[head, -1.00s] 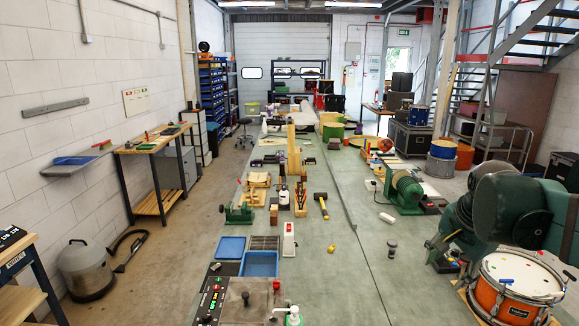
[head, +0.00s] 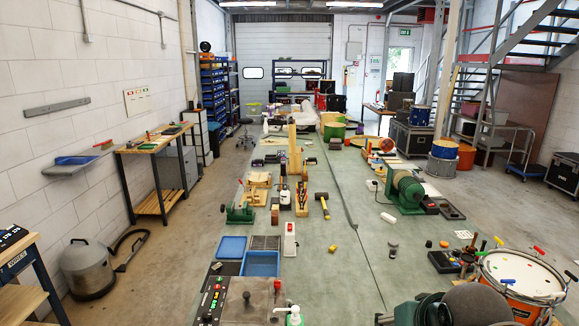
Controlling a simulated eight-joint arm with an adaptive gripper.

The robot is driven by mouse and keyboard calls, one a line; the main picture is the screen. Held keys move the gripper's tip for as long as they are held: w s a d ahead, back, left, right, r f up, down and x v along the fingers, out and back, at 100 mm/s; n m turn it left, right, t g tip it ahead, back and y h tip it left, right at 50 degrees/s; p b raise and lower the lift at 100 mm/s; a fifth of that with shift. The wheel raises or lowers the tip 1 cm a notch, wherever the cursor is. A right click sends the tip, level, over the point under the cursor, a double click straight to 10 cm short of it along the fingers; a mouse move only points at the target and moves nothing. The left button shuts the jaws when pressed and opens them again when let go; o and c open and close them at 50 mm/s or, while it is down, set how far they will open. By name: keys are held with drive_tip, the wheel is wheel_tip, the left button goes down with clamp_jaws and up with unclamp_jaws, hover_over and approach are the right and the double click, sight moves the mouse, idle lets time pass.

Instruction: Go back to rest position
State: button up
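An orange drum (head: 507,301) with a white head (head: 520,275) stands at the lower right of the bench. Several clips with coloured handles, red, blue and green among them, sit around its rim. My arm, in dark green and grey, shows low at the bottom edge, just left of the drum and covering part of its front left side. I cannot make out the fingers of my gripper. Nothing held can be seen.
A black tray (head: 443,262) with small parts lies left of the drum. A green machine (head: 407,190) stands farther back. Blue trays (head: 261,264), a control panel (head: 213,300) and a mallet (head: 322,205) are on the left. The bench middle is mostly clear.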

drive_tip(key=shift+s+a+f+n, duration=0.8)
drive_tip(key=shift+s+a+n, duration=0.05)
drive_tip(key=shift+s+n, duration=0.05)
idle(0.8)
